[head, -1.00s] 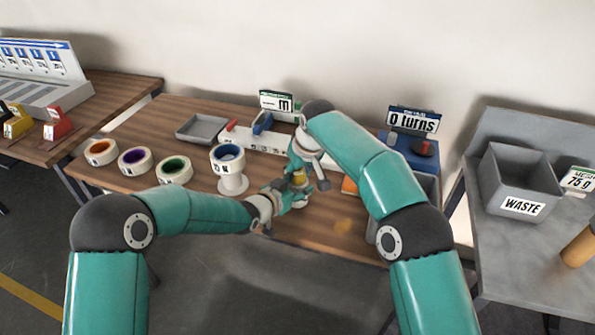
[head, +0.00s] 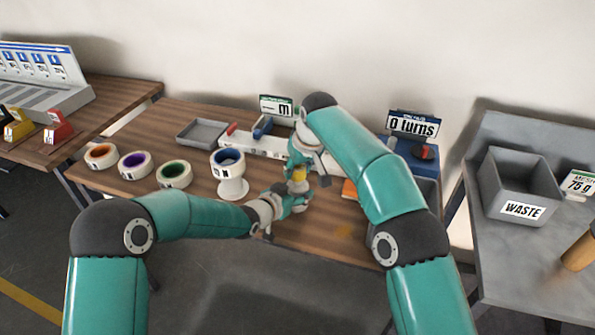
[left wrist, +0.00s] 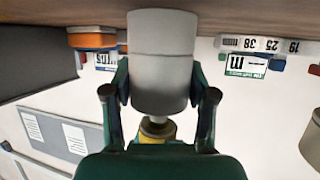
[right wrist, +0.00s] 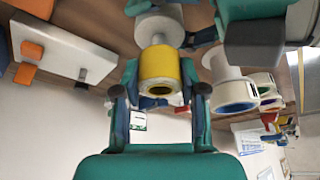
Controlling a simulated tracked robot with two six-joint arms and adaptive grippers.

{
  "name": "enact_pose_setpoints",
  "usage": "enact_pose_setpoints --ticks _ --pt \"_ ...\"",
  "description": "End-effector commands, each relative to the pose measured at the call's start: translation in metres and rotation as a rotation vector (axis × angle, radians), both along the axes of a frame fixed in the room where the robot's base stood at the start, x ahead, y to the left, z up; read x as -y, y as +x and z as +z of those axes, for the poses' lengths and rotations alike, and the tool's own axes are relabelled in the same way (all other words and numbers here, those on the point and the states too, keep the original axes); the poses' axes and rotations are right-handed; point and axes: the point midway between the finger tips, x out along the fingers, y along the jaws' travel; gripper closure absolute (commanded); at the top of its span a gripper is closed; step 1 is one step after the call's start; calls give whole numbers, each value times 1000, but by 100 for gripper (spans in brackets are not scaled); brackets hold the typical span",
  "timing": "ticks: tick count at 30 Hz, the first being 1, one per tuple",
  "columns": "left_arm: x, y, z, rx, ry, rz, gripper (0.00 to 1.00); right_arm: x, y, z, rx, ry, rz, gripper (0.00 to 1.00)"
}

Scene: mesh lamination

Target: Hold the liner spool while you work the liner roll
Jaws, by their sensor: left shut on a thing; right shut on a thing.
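A pale grey cylinder, which looks like the liner spool (left wrist: 162,60), sits upright in the left wrist view between the fingers of my left gripper (left wrist: 160,103). This gripper also shows in the head view (head: 290,199) and is shut on it. A yellow cylinder with a dark bore, which looks like the liner roll (right wrist: 160,68), is in line with the spool. My right gripper (right wrist: 160,96) is shut on it. The roll also shows small in the head view (head: 299,174), just above my left gripper. My right arm partly hides the right gripper there.
A white stand with a blue-cored roll (head: 232,180) is close left of my grippers. Several coloured tape rolls (head: 136,164) and a grey tray (head: 202,133) lie further left. A "0 turns" display (head: 413,125) stands behind right. The waste bin (head: 522,183) is on the right table.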

Motion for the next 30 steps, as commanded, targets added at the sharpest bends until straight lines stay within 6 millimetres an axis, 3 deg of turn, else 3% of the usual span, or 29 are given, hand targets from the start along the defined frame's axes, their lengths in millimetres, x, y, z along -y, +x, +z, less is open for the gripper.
enact_pose_setpoints --ticks 13,14,18,30 --pt "0 0 0 -1 1 0 100 0 0 5 0 0 0 100" --pt "0 0 0 -1 1 0 40 0 0 5 0 0 0 100" --pt "0 0 0 -1 1 0 17 0 0 5 0 0 0 100" --pt "-1 -2 1 -1 1 0 14 0 0 5 0 0 0 100"
